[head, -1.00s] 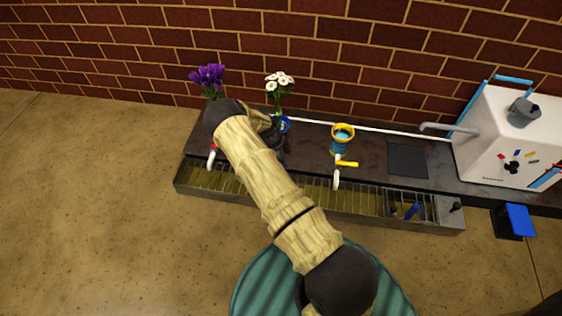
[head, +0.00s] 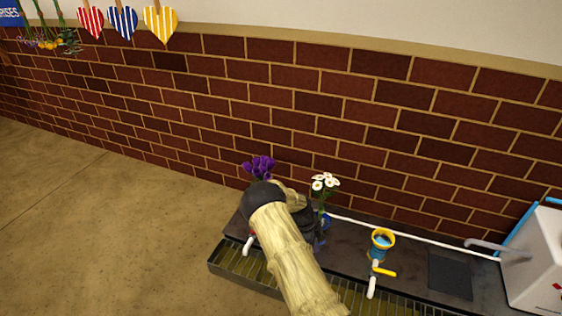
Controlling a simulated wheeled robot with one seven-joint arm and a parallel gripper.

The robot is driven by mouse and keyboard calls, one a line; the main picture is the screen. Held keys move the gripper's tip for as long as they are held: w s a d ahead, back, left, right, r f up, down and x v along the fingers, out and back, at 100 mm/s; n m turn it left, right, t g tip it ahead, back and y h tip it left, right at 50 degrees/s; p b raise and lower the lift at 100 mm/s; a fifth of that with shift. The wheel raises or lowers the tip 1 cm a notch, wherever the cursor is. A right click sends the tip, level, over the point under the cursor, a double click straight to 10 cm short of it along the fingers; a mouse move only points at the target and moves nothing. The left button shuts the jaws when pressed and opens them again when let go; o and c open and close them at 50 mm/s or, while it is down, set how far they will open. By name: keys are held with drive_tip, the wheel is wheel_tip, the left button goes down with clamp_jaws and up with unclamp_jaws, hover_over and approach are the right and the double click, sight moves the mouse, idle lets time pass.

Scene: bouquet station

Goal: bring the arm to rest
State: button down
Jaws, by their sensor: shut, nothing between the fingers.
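My arm reaches up from the bottom of the head view over the bench, bent at a dark joint. My gripper (head: 306,226) shows only as a dark part behind the arm, beside the white flowers (head: 325,183). It is shut and holds nothing; its fingertips are mostly hidden. The white flowers stand upright in a blue vase (head: 326,221), partly covered by the gripper. Purple flowers (head: 259,166) stand behind the dark joint, and their vase is hidden.
A yellow vase (head: 382,240) with blue inside stands on the dark bench (head: 412,262), behind a yellow-handled tap (head: 384,271). A grated trough (head: 240,272) runs along the front. A white machine (head: 540,262) is at right. The brick wall (head: 420,150) rises close behind; floor at left is clear.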

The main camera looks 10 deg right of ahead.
drive_tip(key=s+a+r+n+t+y+p, duration=0.1)
drive_tip(key=s+a+r+n+p, duration=0.15)
drive_tip(key=r, duration=0.55)
drive_tip(key=s+a+r+n+y+p, duration=0.1)
drive_tip(key=s+r+n, duration=0.25)
drive_tip(key=r, duration=0.45)
drive_tip(key=s+a+r+n+t+y+p, duration=0.15)
drive_tip(key=r+n, duration=0.25)
drive_tip(key=r, duration=0.5)
drive_tip(key=s+a+r+n+t+p, duration=0.1)
drive_tip(key=s+a+r+n+p, duration=0.2)
drive_tip(key=s+r+n, duration=0.5)
drive_tip(key=s+a+r+n+t+p, duration=0.1)
drive_tip(key=s+a+r+n+p, duration=0.15)
drive_tip(key=s+r+n, duration=0.5)
wheel_tip(320, 180, up, 39)
drive_tip(key=s+m+p, duration=0.1)
drive_tip(key=m+p, duration=0.1)
drive_tip(key=p, duration=3.5)
drive_tip(key=shift+p, duration=0.4)
drive_tip(key=shift+d, duration=0.1)
